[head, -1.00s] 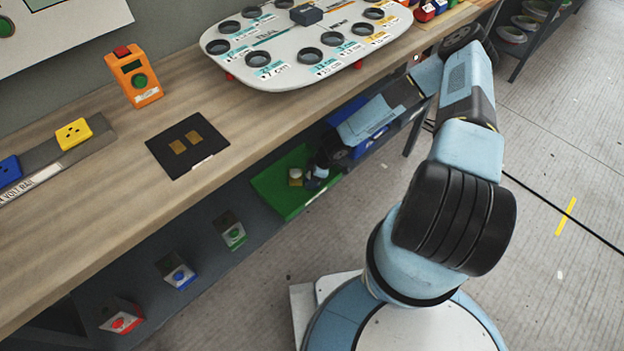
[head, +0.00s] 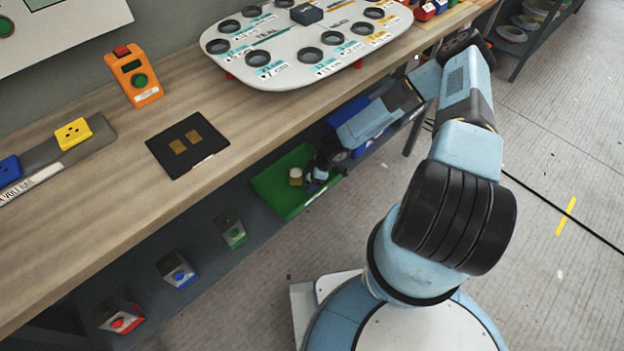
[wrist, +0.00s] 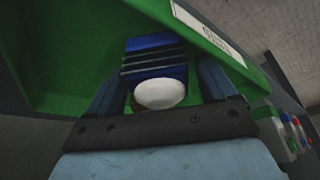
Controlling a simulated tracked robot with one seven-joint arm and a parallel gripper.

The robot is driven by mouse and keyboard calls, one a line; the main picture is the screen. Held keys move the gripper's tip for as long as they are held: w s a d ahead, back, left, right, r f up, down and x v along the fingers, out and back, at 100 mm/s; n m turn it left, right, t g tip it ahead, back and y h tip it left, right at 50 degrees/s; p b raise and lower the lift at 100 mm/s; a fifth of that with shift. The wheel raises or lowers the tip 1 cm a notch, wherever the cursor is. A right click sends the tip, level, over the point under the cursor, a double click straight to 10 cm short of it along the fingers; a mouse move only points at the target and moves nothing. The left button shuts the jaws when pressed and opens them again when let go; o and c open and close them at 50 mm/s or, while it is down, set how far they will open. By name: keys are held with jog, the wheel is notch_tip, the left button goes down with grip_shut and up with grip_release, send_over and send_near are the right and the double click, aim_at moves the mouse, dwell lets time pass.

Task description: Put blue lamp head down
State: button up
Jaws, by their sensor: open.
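The blue lamp head (wrist: 153,58) has dark ribs and a white dome (wrist: 160,94). In the wrist view it sits between my gripper's (wrist: 163,75) two fingers, over the green tray (wrist: 60,55). The fingers are apart, one on each side; whether either touches it I cannot tell. In the head view my gripper (head: 322,164) reaches under the bench into the green tray (head: 287,205).
A blue bin (head: 350,113) is behind my arm. Several button boxes (head: 177,271) stand on the lower shelf. The bench edge (head: 240,150) overhangs close above the tray.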

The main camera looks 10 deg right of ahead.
jog(key=shift+r, duration=0.1)
jog(key=shift+r, duration=0.25)
jog(key=v, duration=0.7)
jog(key=shift+r, duration=0.25)
jog(key=shift+s+d, duration=0.1)
